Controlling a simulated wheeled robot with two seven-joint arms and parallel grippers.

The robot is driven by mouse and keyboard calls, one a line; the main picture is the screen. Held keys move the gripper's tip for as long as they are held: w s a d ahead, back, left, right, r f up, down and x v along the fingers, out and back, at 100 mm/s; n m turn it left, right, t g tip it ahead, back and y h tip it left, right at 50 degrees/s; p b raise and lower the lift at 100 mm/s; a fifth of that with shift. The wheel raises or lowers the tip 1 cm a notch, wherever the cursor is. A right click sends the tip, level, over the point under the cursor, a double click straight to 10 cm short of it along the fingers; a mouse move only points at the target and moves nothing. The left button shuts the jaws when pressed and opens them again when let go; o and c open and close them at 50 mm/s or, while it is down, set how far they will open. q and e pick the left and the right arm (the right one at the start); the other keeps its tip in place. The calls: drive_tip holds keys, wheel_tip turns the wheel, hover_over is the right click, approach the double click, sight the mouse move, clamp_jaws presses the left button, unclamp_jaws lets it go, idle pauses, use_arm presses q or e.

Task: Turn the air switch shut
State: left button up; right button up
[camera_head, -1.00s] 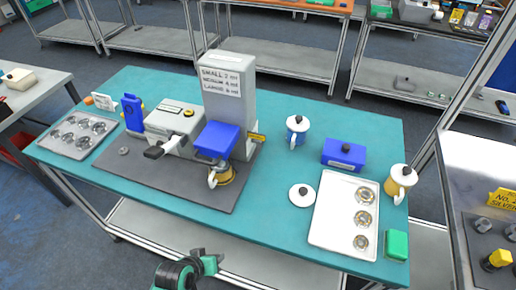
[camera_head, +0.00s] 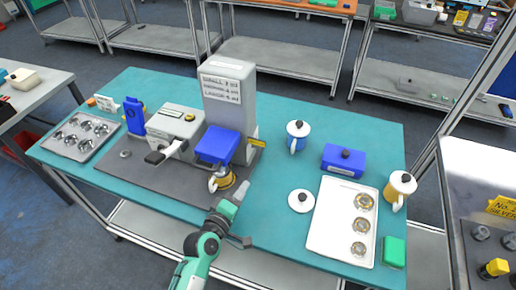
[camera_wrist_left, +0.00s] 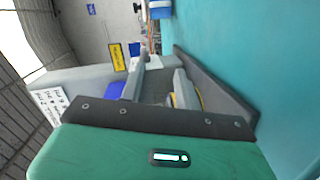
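In the left wrist view a yellow label (camera_wrist_left: 117,56) shows near the machine. My left gripper (camera_head: 243,214) is over the table's front part, right of the machine's lower front. Its fingers are apart with nothing between them; they also show in the left wrist view (camera_wrist_left: 160,75). My right gripper is not in view.
A blue box part (camera_head: 218,145) and a yellow-banded portafilter (camera_head: 224,180) are at the machine's front, close to my gripper.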

sight(258, 148)
use_arm(q)
drive_tip(key=w+n+t, duration=0.1)
drive_tip(key=n, duration=0.1)
drive_tip(key=w+r+n+t+y, duration=0.1)
drive_tip(key=w+n, duration=0.1)
drive_tip(key=shift+d+r+t, duration=0.1)
drive_tip(key=shift+t, duration=0.2)
drive_tip(key=p+x, duration=0.3)
drive_tip(key=x, duration=0.9)
drive_tip(key=shift+w, duration=0.25)
drive_tip(key=shift+w+d, duration=0.2)
drive_tip(key=shift+w, duration=0.5)
clamp_jaws()
